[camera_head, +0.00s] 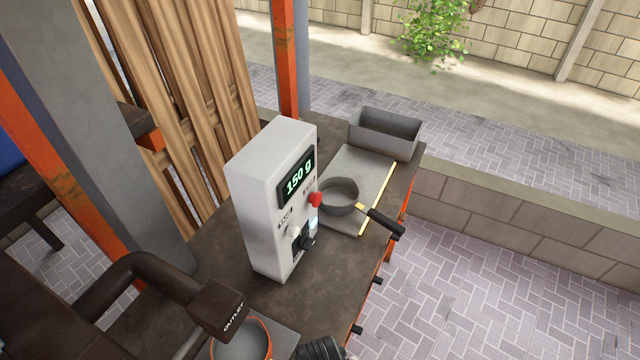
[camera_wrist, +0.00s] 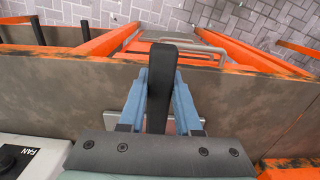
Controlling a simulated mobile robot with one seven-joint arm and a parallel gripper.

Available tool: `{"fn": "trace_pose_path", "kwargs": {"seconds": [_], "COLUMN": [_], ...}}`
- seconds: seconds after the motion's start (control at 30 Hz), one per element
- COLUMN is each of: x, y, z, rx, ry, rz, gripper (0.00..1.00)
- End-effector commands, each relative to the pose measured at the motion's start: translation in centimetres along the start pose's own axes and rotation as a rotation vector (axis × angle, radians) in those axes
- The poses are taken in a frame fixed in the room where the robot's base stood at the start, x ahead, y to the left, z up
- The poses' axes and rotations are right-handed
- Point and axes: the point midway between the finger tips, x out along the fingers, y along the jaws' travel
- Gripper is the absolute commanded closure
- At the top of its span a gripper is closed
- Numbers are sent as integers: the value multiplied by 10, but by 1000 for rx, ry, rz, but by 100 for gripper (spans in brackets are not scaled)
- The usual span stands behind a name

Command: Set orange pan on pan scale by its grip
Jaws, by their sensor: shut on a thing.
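The orange pan (camera_head: 262,326) shows at the bottom edge of the head view as an orange rim around a grey inside, under the brown pipe marked OUTLET. In the wrist view a black grip (camera_wrist: 163,62) stands between the two blue fingers of my gripper (camera_wrist: 161,88), which is shut on it. The pan's bowl is hidden in the wrist view. A white box (camera_head: 262,215) with a display reading 150 g stands mid-table. A flat grey plate (camera_head: 357,165) lies to its right, bearing a grey pan (camera_head: 340,195) with a black handle.
The OUTLET pipe (camera_head: 150,268) reaches over from the left. A grey open bin (camera_head: 385,135) stands behind the plate. Part of a grey plate (camera_head: 286,341) shows beside the orange pan. Bare brown table (camera_head: 315,265) lies right of the white box. A FAN label (camera_wrist: 28,155) shows at lower left.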

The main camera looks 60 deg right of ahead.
Motion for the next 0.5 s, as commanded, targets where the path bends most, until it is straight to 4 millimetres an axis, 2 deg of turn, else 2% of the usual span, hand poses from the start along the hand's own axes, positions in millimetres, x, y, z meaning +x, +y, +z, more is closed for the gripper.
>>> {"fn": "trace_pose_path", "kwargs": {"seconds": [0.27,0.3,0.43,0.47,0.5], "x": [0,0,0,0,0], "y": [1,1,1,1,1], "z": [-1,-1,0,0,0], "rx": [1,1,1,1,1], "ry": [2,2,1,1,1], "rz": [2,2,2,1,1], "gripper": [100,61,37,33,33]}}
